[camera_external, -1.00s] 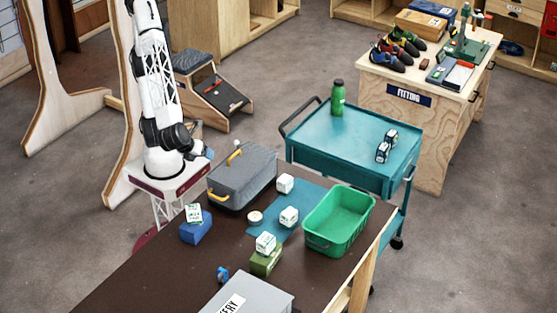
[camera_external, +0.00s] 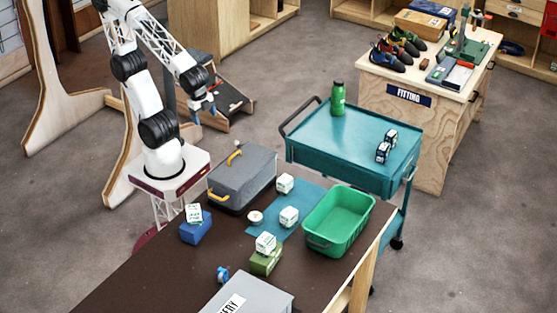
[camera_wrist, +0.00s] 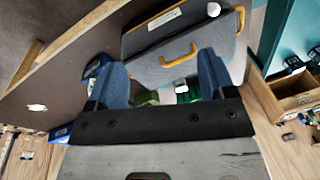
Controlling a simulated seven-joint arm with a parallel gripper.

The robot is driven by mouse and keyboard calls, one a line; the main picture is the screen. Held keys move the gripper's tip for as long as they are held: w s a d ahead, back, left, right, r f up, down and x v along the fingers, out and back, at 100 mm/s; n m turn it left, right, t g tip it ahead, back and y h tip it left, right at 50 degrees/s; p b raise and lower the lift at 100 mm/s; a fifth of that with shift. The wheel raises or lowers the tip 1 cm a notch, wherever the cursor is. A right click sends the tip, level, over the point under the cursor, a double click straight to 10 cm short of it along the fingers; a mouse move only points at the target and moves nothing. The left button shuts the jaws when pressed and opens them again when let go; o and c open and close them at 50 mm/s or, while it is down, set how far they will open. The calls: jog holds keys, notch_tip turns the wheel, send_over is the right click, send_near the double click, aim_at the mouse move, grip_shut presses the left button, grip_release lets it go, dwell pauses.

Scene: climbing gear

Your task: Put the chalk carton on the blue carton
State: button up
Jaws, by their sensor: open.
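White-and-green chalk cartons stand in several places on the dark table. One (camera_external: 194,213) sits tilted-looking on top of the blue carton (camera_external: 196,232) at the table's left side. Another (camera_external: 265,243) sits on a green carton (camera_external: 265,263). One carton (camera_external: 289,216) is on the blue mat and another (camera_external: 285,183) is at its back edge. My gripper (camera_external: 207,106) is open and empty, high up behind the table, apart from all cartons. In the wrist view its blue fingers (camera_wrist: 162,78) are spread, with small green and white things partly hidden between them.
A grey toolbox (camera_external: 242,178) with yellow handles stands between my base and the mat. A green bin (camera_external: 340,219) is right of the mat. A grey box (camera_external: 262,297) is at the front. A teal cart (camera_external: 345,150) stands behind. The table's left front is mostly clear.

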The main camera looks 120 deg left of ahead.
jog(key=s+a+n, duration=0.1)
jog(key=s+a+r+n+t+h, duration=0.1)
jog(key=n, duration=0.1)
jog(key=shift+s+r, duration=0.2)
jog(key=shift+s, duration=0.15)
